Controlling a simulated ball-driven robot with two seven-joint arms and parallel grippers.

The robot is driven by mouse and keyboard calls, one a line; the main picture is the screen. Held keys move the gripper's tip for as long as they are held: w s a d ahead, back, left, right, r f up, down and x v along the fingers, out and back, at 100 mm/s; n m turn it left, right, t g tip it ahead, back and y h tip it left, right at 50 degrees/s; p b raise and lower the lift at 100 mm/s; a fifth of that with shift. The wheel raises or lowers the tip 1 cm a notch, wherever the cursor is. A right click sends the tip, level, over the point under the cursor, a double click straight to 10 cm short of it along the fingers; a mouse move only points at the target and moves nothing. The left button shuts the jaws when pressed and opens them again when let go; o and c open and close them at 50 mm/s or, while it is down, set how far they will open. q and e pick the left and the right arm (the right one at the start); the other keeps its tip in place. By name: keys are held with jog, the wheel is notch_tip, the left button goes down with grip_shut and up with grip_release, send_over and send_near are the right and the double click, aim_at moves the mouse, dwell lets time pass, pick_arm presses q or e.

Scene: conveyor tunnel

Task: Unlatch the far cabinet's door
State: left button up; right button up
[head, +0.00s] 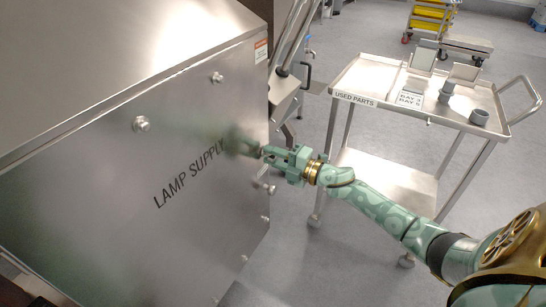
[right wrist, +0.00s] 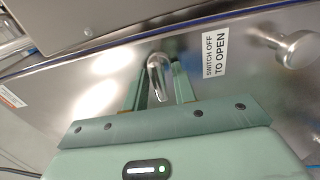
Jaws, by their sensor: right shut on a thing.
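A steel cabinet marked LAMP SUPPLY (head: 110,190) fills the left of the head view. Its side edge faces my right gripper (head: 266,154), which reaches in from the right. In the right wrist view, a bright bent metal latch handle (right wrist: 157,72) sits between the fingers of my right gripper (right wrist: 161,84), and the jaws are shut on it. A label reading SWITCH OFF TO OPEN (right wrist: 215,53) is on the steel face beside it. The fingers hide part of the handle. My left gripper is not in view.
Round metal knobs (head: 141,124) stick out of the cabinet face; one knob (right wrist: 298,48) shows at right in the right wrist view. A steel cart marked USED PARTS (head: 375,78) stands behind my right arm. A yellow-shelved trolley (head: 430,18) is farther back. Grey floor (head: 300,260) is clear between.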

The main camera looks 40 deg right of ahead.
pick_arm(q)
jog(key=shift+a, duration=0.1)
pick_arm(e)
jog(key=shift+f, duration=0.1)
dwell(0.3)
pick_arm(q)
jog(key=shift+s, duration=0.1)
pick_arm(e)
jog(key=o, duration=0.7)
jog(key=shift+c, duration=0.2)
